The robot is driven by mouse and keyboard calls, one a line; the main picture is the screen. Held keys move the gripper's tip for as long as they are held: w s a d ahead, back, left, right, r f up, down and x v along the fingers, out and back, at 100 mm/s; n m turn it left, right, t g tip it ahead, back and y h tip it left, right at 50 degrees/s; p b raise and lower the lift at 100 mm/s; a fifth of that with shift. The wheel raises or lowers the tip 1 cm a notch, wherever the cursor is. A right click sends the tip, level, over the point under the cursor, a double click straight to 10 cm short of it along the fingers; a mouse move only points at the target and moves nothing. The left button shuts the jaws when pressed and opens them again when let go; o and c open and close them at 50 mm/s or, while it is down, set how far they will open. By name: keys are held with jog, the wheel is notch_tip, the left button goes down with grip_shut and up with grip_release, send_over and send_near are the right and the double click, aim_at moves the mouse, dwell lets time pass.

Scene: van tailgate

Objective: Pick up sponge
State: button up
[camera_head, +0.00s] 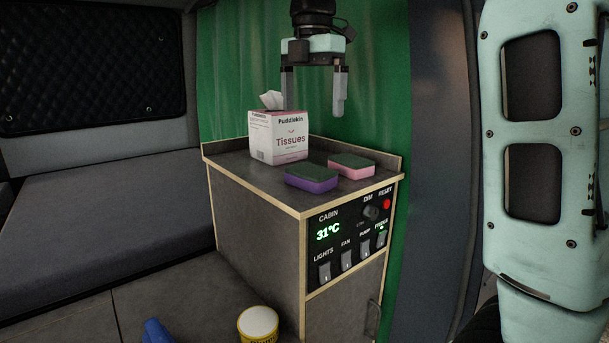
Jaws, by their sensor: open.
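Two sponges lie flat on the cabinet top. A purple sponge (311,182) with a dark green top lies near the front edge. A pink sponge (358,172) with a dark green top lies just to its right and a little farther back. My gripper (313,106) hangs pointing down above the back of the cabinet top, with its fingers spread apart and nothing between them. It is higher than both sponges and apart from them. Its left finger overlaps the tissue box in the picture.
A tissue box (279,138) stands behind the purple sponge. The cabinet top (239,168) has a low rim at the back. Its front carries a switch panel (346,257). A yellow-and-white tub (258,324) and a blue object (157,332) are below. A grey bench (100,215) is at left.

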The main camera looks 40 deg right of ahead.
jog(key=p, duration=0.1)
send_over(310, 169)
jog(key=f, duration=0.7)
jog(key=shift+s+f, duration=0.2)
jog(key=shift+w+f+p, duration=0.15)
jog(key=shift+f+p, duration=1.25)
jog(key=shift+f, duration=1.2)
jog(key=c, duration=0.8)
